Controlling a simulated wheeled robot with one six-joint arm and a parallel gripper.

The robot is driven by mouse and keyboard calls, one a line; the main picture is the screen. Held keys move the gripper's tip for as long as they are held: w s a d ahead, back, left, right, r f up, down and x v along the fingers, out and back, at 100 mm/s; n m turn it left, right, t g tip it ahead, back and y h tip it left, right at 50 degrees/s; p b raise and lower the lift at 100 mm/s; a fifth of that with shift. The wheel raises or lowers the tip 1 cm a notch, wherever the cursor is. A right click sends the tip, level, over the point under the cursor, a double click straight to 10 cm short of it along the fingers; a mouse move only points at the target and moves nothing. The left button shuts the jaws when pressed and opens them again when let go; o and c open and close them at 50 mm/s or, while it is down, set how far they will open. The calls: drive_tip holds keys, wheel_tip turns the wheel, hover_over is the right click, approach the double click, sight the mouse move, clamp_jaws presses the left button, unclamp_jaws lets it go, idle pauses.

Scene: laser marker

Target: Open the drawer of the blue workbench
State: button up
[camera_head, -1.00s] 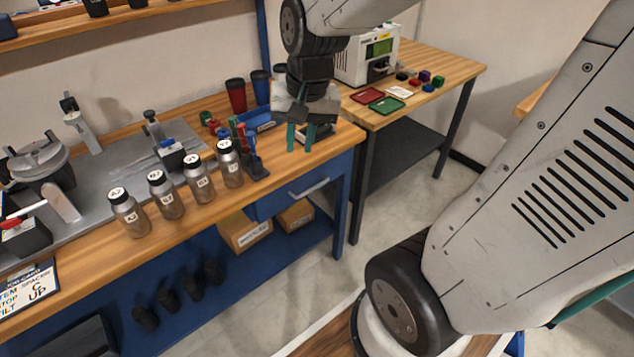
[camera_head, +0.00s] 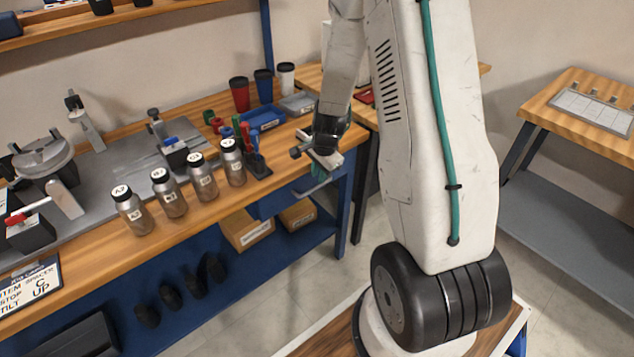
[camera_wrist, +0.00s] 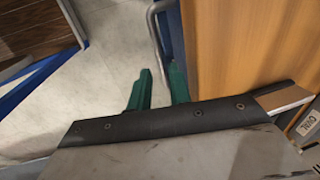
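The blue workbench has a wooden top (camera_head: 200,212) and a blue drawer (camera_head: 268,206) under its right end; the drawer looks shut. Its grey bar handle (camera_head: 308,190) sticks out from the front. My gripper (camera_head: 318,172) is at the bench's front right corner, close to the handle, partly hidden by my wrist. In the wrist view, the green fingers (camera_wrist: 162,70) are apart, and the handle bar (camera_wrist: 153,28) runs down into the gap between them. I cannot tell whether either finger touches the bar.
Several labelled bottles (camera_head: 168,192) stand near the bench's front edge, with a dark holder of coloured tools (camera_head: 254,158) to their right. Cardboard boxes (camera_head: 246,229) sit on the lower shelf. A second table (camera_head: 590,105) stands at the right. The floor before the drawer shows open room.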

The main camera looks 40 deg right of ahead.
sight(317, 186)
drive_tip(key=shift+w+f, duration=0.25)
drive_tip(key=shift+f, duration=0.9)
drive_tip(key=shift+w+f, duration=0.2)
drive_tip(key=shift+f, duration=0.9)
drive_tip(key=shift+c, duration=0.3)
clamp_jaws()
drive_tip(key=shift+s, duration=0.1)
